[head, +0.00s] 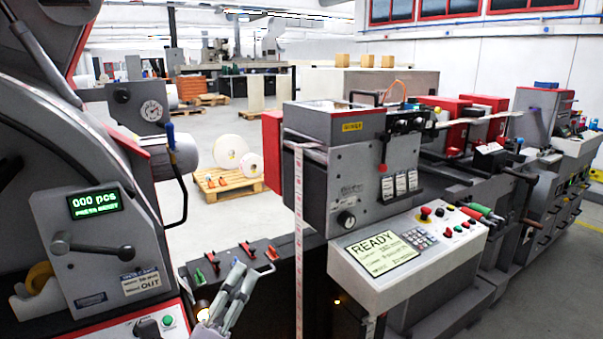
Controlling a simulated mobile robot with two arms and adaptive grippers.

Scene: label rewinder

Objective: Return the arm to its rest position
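My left gripper (243,272) shows at the bottom, left of the middle. Its grey fingers point up and lie close together in this view, in front of the dark bench with red and green clips. I see nothing clearly held between them, but the angle does not show whether they are parted. Most of my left arm is out of the picture. My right gripper and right arm are not in view.
The grey winding machine (75,262) with a green display stands close on the left. The press control panel (405,245), showing READY, stands on the right. The dark bench (270,300) lies between them. A pallet (228,188) with white rolls stands behind on open floor.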

